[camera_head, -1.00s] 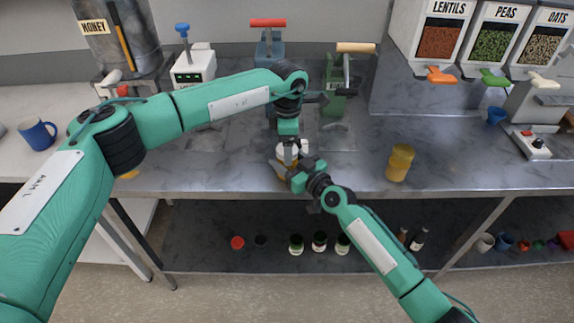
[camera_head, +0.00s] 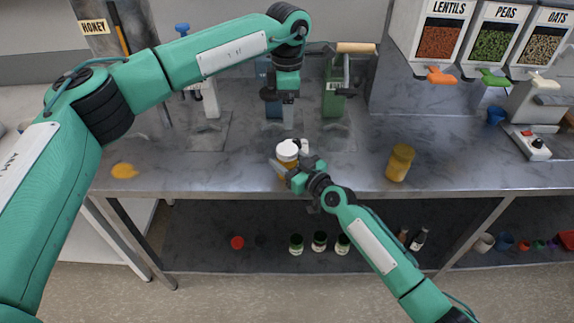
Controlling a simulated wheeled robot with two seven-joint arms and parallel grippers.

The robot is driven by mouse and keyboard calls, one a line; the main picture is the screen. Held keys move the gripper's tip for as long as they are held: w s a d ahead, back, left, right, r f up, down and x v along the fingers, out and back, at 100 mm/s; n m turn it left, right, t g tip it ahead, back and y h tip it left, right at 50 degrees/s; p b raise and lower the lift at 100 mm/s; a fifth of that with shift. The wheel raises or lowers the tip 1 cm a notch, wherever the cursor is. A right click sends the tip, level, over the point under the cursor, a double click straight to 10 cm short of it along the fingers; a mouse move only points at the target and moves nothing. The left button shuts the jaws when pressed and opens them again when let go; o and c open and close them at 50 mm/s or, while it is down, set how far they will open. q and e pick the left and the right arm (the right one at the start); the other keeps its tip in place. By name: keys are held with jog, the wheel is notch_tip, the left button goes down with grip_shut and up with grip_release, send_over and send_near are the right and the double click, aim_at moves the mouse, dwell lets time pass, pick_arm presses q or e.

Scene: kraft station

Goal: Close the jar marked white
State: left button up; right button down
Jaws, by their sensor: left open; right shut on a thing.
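A jar with a white lid (camera_head: 288,148) stands on the steel counter near its front edge, in the middle of the head view. The lid sits on top of the jar's mouth; I cannot tell how tight it is. My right gripper (camera_head: 284,168) is shut on the jar's body from the right and hides much of it. My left gripper (camera_head: 289,118) points down above the lid, open, empty and apart from it. A second jar, yellow with a yellow top (camera_head: 399,163), stands upright to the right.
A yellow patch (camera_head: 124,171) lies on the counter at left. Presses with a blue body (camera_head: 270,105) and a green body (camera_head: 335,100) stand behind my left gripper. Dispensers for lentils (camera_head: 437,42) hang at upper right.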

jog(key=shift+c, duration=1.9)
grip_release()
jog(key=b+v, duration=0.2)
jog(key=v, duration=1.1)
jog(key=shift+s+d, duration=0.25)
jog(key=shift+s, duration=0.05)
